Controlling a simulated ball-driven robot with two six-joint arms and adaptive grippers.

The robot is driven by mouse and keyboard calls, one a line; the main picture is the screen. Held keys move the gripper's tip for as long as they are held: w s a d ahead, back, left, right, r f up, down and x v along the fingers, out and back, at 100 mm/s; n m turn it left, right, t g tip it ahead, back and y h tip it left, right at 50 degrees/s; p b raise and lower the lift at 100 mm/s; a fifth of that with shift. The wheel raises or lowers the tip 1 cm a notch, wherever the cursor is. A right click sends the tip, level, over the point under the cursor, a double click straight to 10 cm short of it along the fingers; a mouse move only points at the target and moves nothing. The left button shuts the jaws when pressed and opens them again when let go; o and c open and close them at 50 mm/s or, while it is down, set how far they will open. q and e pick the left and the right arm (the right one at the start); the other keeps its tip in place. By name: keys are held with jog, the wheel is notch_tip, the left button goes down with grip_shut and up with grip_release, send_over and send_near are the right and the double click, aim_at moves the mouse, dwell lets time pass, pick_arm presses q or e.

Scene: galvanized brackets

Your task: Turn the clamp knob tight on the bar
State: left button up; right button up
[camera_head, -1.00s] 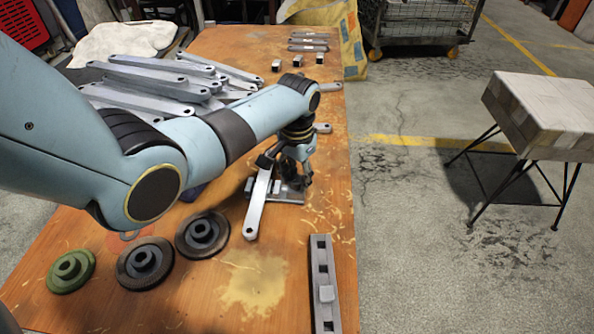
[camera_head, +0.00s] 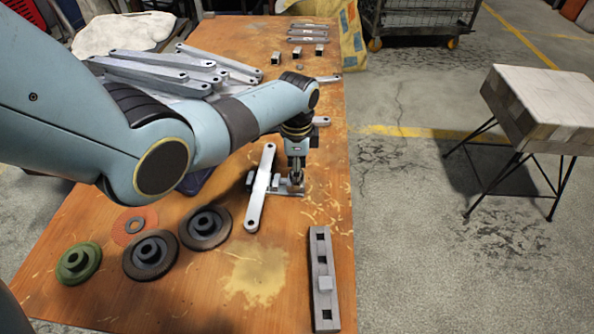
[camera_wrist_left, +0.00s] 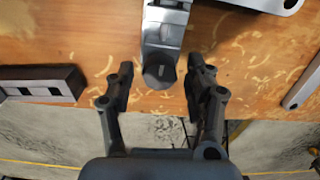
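The grey clamp (camera_head: 290,190) lies on the wooden table, partly hidden under my left gripper (camera_head: 296,174). A long light-grey bar (camera_head: 262,188) with round holes at its ends crosses the clamp's left side. In the left wrist view, the clamp body (camera_wrist_left: 166,28) comes down from the top and ends in a dark rounded knob (camera_wrist_left: 160,74). My left gripper is open there (camera_wrist_left: 160,80), one finger on each side of the knob, with gaps between. I cannot tell how tight the knob is. My right gripper is not in view.
A slotted grey rail (camera_head: 322,275) lies near the table's right edge. A green disc (camera_head: 78,262), dark discs (camera_head: 150,254) and a red ring (camera_head: 134,226) lie at front left. Several bars (camera_head: 160,75) are piled behind my arm. The table's front middle is clear.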

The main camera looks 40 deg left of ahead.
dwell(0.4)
pick_arm(q)
jog(key=shift+r+n+p, duration=0.15)
jog(key=shift+n+p, duration=0.3)
jog(key=shift+n, duration=0.75)
jog(key=n+p, duration=0.1)
jog(key=n, duration=0.4)
jog(key=shift+n, duration=0.3)
jog(key=n+p, duration=0.1)
jog(key=n, duration=0.9)
jog(key=shift+p, duration=0.35)
jog(key=shift+c, duration=0.4)
jog(key=c, duration=1)
